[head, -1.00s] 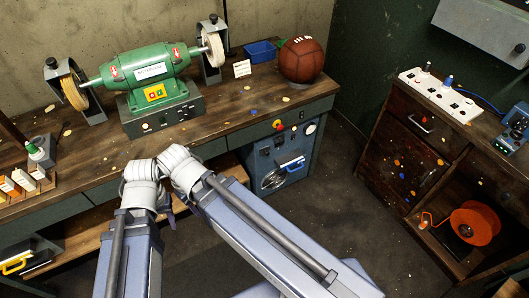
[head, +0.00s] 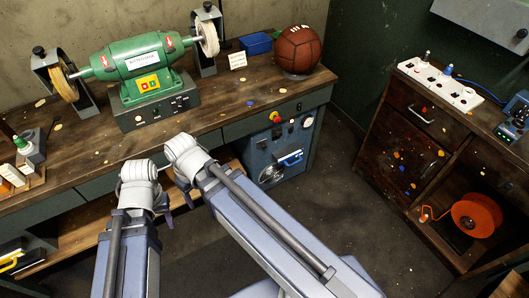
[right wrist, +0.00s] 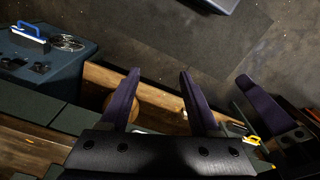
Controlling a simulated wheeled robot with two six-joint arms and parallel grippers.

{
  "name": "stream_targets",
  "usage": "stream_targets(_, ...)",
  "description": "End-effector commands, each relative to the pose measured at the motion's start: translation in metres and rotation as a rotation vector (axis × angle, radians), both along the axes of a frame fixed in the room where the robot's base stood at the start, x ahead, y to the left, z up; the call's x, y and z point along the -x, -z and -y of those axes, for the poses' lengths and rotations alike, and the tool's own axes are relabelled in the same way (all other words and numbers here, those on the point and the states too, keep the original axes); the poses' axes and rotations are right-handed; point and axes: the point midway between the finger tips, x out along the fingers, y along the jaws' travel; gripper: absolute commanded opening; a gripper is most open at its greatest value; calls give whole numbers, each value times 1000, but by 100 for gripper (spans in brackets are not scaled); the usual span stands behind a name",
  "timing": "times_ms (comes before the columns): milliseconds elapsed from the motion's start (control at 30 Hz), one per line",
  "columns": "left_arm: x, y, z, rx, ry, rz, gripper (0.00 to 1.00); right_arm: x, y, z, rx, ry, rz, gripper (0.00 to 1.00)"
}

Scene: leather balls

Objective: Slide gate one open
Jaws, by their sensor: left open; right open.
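No part in view carries a label I can read as gate one. A blue cabinet (head: 276,150) under the bench has a blue handle (head: 291,158) beside a round metal part; both also show in the right wrist view, where the blue handle (right wrist: 29,32) is at the upper left. My right gripper (right wrist: 160,90) is open and empty, its purple fingers apart, with the cabinet off to the left. In the head view it is mostly hidden behind its wrist. My left gripper (head: 163,202) is low in front of the bench; one purple finger (right wrist: 262,105) shows in the right wrist view.
A green bench grinder (head: 140,66), a blue tray (head: 256,43) and a brown leather ball (head: 299,48) stand on the wooden bench. A wooden cabinet (head: 410,150) with an orange reel (head: 477,214) is at the right. Floor between them is clear.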

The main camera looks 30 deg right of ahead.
Motion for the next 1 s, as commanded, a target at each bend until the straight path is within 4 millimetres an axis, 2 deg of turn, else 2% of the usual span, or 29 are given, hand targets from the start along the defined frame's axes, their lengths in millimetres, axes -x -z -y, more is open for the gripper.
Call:
stream_targets(33,0,38,0,0,0,0,50,-16,38,6,-39,5,23,63)
stream_targets(100,0,62,0,-1,1,1,50,-34,60,13,-95,2,61,63)
stream_targets(267,0,115,0,-1,1,1,50,-76,106,34,-205,3,171,63)
stream_targets(467,-1,181,0,-1,2,2,50,-128,157,75,-307,24,337,63)
stream_targets(567,-1,214,0,-1,2,2,50,-152,179,102,-338,41,431,63)
stream_targets(767,-1,280,0,-1,3,3,50,-193,221,169,-368,91,630,63)
stream_targets(1000,-1,359,0,-1,5,4,50,-225,266,272,-331,178,874,63)
